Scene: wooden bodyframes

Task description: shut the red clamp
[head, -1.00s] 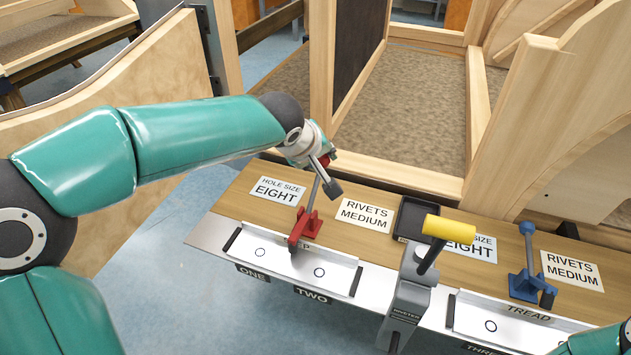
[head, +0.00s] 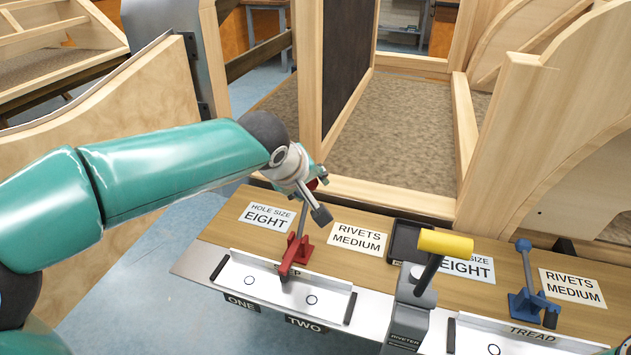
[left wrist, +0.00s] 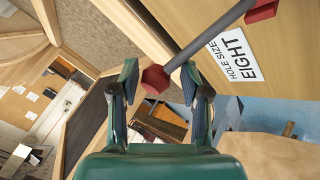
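The red clamp (head: 297,250) is mounted on the front of the wooden bench, above the white plate, with its lever standing up. My left gripper (head: 319,196) is at the top of this lever and partly covers it in the head view. In the left wrist view, my left gripper (left wrist: 160,74) has its two fingers apart. The lever's grey rod (left wrist: 208,42) and red end knob (left wrist: 155,78) show there, with the knob in the gap between the fingers. I cannot tell whether a finger touches it. My right gripper is not in view.
A blue clamp (head: 528,290) stands farther right on the bench. A grey riveter with a yellow handle (head: 445,242) stands between the clamps. A black tray (head: 407,243) lies behind it. Wooden frames (head: 508,130) rise behind the bench.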

